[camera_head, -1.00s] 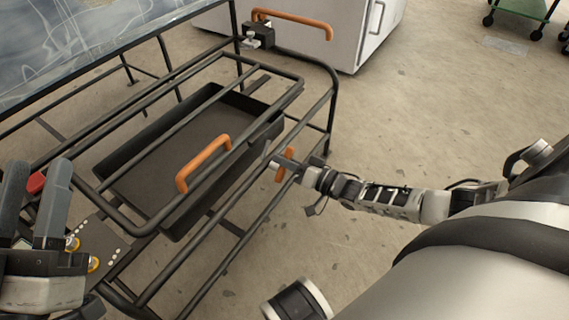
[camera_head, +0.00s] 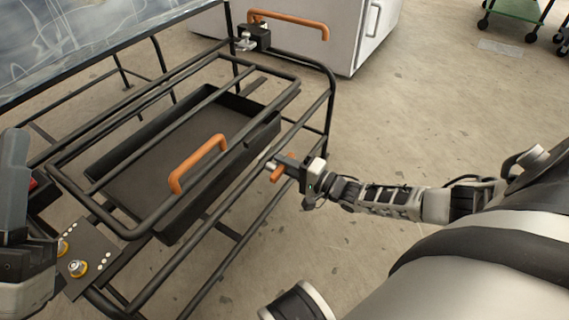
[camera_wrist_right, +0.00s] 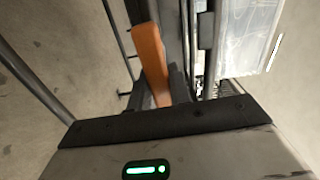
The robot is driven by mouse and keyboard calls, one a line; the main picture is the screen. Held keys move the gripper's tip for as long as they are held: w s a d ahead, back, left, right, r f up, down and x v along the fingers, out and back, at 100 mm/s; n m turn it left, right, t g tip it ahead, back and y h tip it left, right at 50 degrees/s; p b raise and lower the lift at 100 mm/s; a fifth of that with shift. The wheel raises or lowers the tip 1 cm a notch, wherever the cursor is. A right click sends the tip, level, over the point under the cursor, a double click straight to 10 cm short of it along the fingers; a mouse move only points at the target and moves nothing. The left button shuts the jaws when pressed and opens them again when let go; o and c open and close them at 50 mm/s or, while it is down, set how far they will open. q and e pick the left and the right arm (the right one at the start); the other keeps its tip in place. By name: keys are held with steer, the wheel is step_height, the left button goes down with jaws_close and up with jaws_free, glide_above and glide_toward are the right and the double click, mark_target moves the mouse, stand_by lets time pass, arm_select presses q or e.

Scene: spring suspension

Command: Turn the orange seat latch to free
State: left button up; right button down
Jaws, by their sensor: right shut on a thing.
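The small orange seat latch (camera_head: 277,174) sits on the right side of the black tube frame (camera_head: 325,115). My right gripper (camera_head: 285,168) reaches it from the right and is shut on it. In the right wrist view the latch (camera_wrist_right: 150,58) is an orange bar standing up between the dark fingers (camera_wrist_right: 165,88); the fingertips are partly hidden behind the gripper body. My left gripper (camera_head: 14,190) is at the left edge, with one grey finger in sight and the rest cut off.
Another orange bar (camera_head: 290,22) is at the back by a white cabinet (camera_head: 340,40). A panel with yellow-ringed buttons (camera_head: 85,260) is at lower left.

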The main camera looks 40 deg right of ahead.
steer(key=shift+f+m, duration=0.1)
steer(key=shift+m, duration=0.3)
steer(key=c, duration=1.3)
jaws_free()
steer(key=shift+s, duration=0.1)
steer(key=shift+s+d, duration=0.1)
steer(key=shift+s, duration=0.15)
arm_select(q)
step_height(320, 180, down, 7)
steer(key=w+n+g+y+p, duration=0.1)
steer(key=n+y+p, duration=0.3)
steer(key=n+y, duration=0.2)
steer(key=n, duration=0.2)
steer(key=shift+w+n+g+y, duration=0.25)
steer(key=shift+n+g+y, duration=0.05)
arm_select(e)
steer(key=v, duration=1.5)
steer(key=shift+s+d, duration=0.1)
steer(key=shift+s, duration=0.05)
